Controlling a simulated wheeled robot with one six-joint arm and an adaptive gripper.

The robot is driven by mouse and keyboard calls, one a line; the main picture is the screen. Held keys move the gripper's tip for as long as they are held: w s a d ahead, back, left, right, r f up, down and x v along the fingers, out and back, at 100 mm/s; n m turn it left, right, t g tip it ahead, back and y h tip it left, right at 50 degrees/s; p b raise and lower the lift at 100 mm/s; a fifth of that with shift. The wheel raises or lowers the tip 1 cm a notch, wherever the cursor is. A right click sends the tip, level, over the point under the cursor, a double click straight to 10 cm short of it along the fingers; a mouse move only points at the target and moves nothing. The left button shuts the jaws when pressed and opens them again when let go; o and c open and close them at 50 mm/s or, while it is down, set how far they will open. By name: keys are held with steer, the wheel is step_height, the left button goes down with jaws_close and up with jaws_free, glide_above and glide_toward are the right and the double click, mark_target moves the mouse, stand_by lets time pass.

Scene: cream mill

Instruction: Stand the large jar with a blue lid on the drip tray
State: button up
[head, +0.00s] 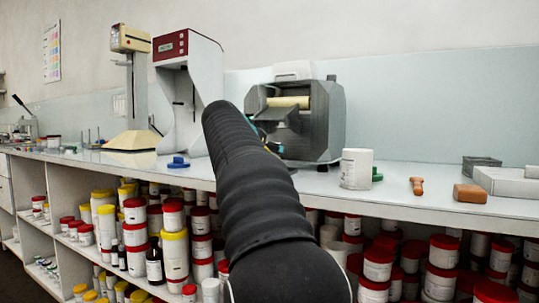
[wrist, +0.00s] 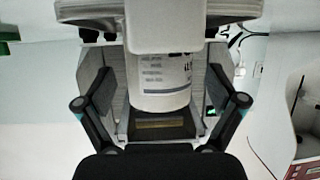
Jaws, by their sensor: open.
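The wrist view is upside down. It shows a white labelled jar (wrist: 165,78) in front of the mill, between the two fingers of my gripper (wrist: 160,96). The fingers are spread, with a gap on both sides of the jar. No blue lid shows on this jar. Its base meets a pale, rounded piece (wrist: 180,12) that may be the drip tray; I cannot tell whether it rests on it. In the head view my arm hides the jar, the tray and most of the gripper. A blue lid-like piece (head: 178,162) lies on the bench.
The grey roller mill (head: 325,115) stands behind my arm. A tall white machine with a red panel (head: 189,55) is on its left.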

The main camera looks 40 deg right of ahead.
steer(key=v, duration=0.9)
steer(key=shift+r, duration=0.25)
steer(key=s+a+f+n+y, duration=0.4)
steer(key=s+a+f, duration=0.4)
steer(key=f, duration=0.5)
steer(key=s+a+f+n+y, duration=0.4)
steer(key=s+a+f, duration=0.5)
steer(key=f, duration=0.5)
steer(key=s+a+f+n+y, duration=0.4)
steer(key=s+a+f, duration=0.4)
steer(key=f, duration=0.5)
steer(key=shift+a+f+n, duration=0.2)
steer(key=shift+a+n, duration=0.1)
steer(key=shift+a, duration=0.55)
steer(key=shift+s, duration=0.15)
